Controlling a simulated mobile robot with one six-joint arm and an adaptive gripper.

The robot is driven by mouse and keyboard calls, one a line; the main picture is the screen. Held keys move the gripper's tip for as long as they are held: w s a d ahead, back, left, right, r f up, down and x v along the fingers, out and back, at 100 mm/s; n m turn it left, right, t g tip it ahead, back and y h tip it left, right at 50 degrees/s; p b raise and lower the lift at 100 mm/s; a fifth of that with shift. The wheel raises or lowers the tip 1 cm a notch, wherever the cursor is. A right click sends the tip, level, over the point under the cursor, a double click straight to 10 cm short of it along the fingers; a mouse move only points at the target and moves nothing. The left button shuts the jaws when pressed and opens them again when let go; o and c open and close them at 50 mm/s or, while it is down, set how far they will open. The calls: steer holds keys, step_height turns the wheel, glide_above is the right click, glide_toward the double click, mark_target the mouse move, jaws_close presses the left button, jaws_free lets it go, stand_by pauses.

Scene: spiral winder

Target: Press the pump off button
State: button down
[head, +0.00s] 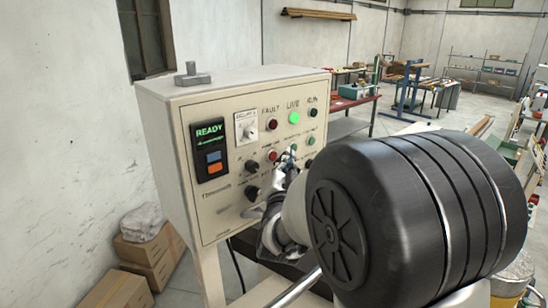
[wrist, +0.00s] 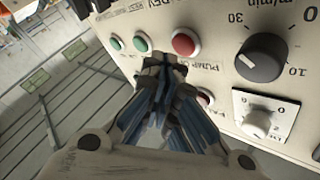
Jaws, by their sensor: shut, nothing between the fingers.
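The red pump off button (wrist: 185,43) is on the cream control panel, with a partly readable "PUMP O…" label beside it in the wrist view. In the head view a red button (head: 272,155) sits in the row below the fault lamp; its label is too small to read. My gripper (wrist: 165,66) is shut and empty. Its fingertips are close to the red button, just below and left of it in the wrist view. In the head view my gripper (head: 290,157) is in front of the panel, right of the red button. I cannot tell whether it touches the panel.
Green buttons (wrist: 140,44) are beside the red one. A black speed knob (wrist: 261,57) and a white dial (wrist: 257,121) are also close. The red fault lamp (wrist: 205,98) is partly hidden by my fingers. Cardboard boxes (head: 150,258) stand on the floor at left.

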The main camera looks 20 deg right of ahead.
steer(key=shift+w, duration=0.1)
stand_by(0.7)
steer(key=shift+w+a+b, duration=0.2)
steer(key=shift+w+b, duration=0.15)
steer(key=shift+b, duration=0.15)
steer(key=shift+w+a, duration=0.1)
steer(key=shift+w, duration=0.15)
stand_by(0.5)
steer(key=shift+s+b, duration=0.1)
steer(key=shift+b, duration=0.25)
steer(key=shift+s+d+b, duration=0.3)
steer(key=shift+s+b, duration=0.2)
steer(key=shift+s, duration=0.1)
steer(key=s+b, duration=0.1)
steer(key=s+d, duration=0.1)
steer(key=s, duration=0.1)
steer(key=s+d+b, duration=0.1)
steer(key=shift+s+b, duration=0.3)
stand_by(0.3)
